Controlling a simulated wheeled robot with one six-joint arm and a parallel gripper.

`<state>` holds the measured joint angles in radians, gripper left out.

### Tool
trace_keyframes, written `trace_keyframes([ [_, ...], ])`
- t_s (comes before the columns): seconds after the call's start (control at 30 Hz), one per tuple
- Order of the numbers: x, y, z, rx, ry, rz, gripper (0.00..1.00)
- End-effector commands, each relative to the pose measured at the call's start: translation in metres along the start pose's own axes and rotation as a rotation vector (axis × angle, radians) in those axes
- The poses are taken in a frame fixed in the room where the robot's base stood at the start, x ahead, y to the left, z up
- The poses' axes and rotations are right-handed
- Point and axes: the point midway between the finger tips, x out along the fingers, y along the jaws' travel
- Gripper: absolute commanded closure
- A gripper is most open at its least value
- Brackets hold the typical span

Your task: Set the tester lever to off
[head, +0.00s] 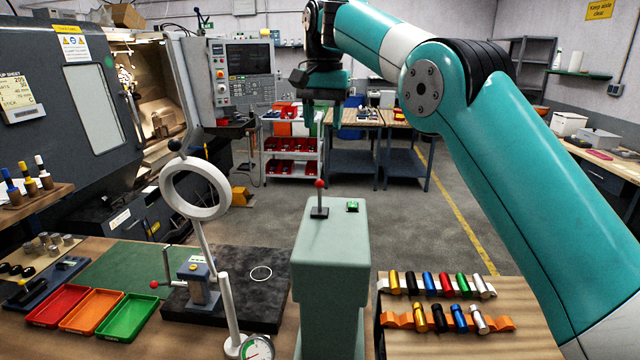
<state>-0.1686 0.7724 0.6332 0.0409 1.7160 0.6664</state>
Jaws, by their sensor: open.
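A pale green pedestal (331,262), which looks like the tester, stands at the front centre. On its top a short lever (319,198) with a red ball knob stands roughly upright on a dark base. A small green lamp or button (352,206) sits to the right of the lever. I cannot read any on or off marking. My gripper (324,122) points down with its fingers apart and empty. It appears above the lever in the picture, apart from it.
A stand with a white ring (194,212) and a red-knobbed side handle rises left of the pedestal. Red, orange and green trays (128,318) lie at the front left. Racks of coloured cylinders (437,284) lie at the right. The floor behind is mostly clear.

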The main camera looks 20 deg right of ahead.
Motion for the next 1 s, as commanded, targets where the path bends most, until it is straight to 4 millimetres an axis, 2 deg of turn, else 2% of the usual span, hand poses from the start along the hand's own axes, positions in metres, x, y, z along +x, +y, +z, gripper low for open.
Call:
trace_keyframes([
  [0.2,-0.009,-0.005,0.000,0.048,-0.012,0.002,0.52],
  [0.37,0.002,-0.005,0.000,0.053,-0.016,0.003,0.52],
  [0.5,0.021,-0.004,0.001,0.052,-0.015,0.005,0.52],
  [0.77,0.045,-0.002,0.000,0.051,-0.008,0.009,0.52],
  [0.83,0.068,-0.004,0.001,0.050,-0.011,0.005,0.52],
  [1.0,0.106,-0.005,0.001,0.050,-0.012,0.004,0.52],
])
